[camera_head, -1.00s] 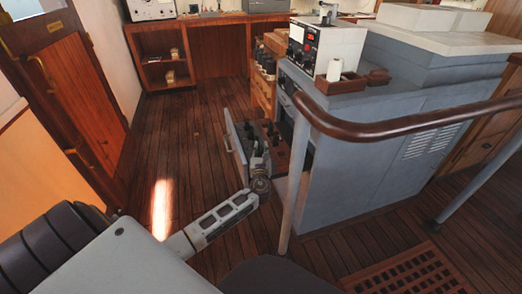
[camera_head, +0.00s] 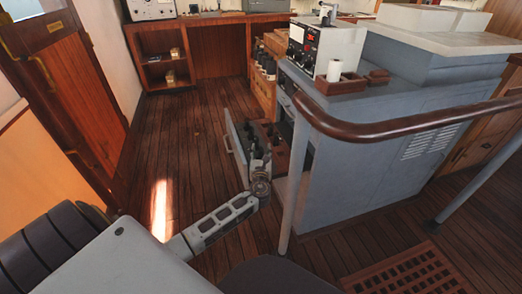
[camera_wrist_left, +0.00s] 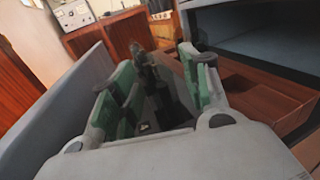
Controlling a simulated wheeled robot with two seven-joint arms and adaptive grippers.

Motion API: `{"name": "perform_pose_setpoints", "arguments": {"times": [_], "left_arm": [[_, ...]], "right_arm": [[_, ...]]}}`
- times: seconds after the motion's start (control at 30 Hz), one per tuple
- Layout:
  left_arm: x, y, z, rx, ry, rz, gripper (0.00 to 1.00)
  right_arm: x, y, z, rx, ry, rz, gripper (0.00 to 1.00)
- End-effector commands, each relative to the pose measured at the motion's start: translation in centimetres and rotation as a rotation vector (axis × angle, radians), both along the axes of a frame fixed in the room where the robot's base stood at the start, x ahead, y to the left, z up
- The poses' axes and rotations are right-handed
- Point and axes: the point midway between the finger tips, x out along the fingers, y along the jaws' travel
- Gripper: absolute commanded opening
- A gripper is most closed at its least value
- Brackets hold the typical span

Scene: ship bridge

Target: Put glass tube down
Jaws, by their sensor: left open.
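My left gripper (camera_head: 258,150) reaches low into the open drawer at the side of the grey console. In the left wrist view its two green-padded fingers (camera_wrist_left: 158,75) are spread apart. Dark upright objects (camera_wrist_left: 160,85) stand between and beyond the fingers, inside the drawer; I cannot tell whether one of them is the glass tube. The drawer's grey front panel (camera_head: 235,141) stands to the left of the gripper. It also shows along the left side in the wrist view (camera_wrist_left: 60,95). My right gripper is not in view.
The grey console (camera_head: 365,150) stands to the right, with a curved wooden handrail (camera_head: 400,124) and its post (camera_head: 294,190) close to my arm. The plank floor to the left is clear.

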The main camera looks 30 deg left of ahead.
Motion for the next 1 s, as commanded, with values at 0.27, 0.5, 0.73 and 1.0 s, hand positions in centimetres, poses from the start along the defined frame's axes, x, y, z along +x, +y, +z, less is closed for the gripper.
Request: {"name": "perform_pose_setpoints", "arguments": {"times": [0.27,0.5,0.73,1.0], "left_arm": [[-2.7,-1.6,0.0,0.0,0.002,0.0,0.46],[-5.0,-3.1,0.0,-0.001,0.001,-0.001,0.46],[-7.3,-4.4,0.0,-0.001,0.0,0.0,0.46],[-8.9,-5.5,0.0,-0.001,-0.001,0.001,0.46]], "right_arm": [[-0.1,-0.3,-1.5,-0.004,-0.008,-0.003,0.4],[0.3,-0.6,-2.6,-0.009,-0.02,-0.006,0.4],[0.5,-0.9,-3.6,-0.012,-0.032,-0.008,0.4],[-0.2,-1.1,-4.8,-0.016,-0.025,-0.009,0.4]]}}
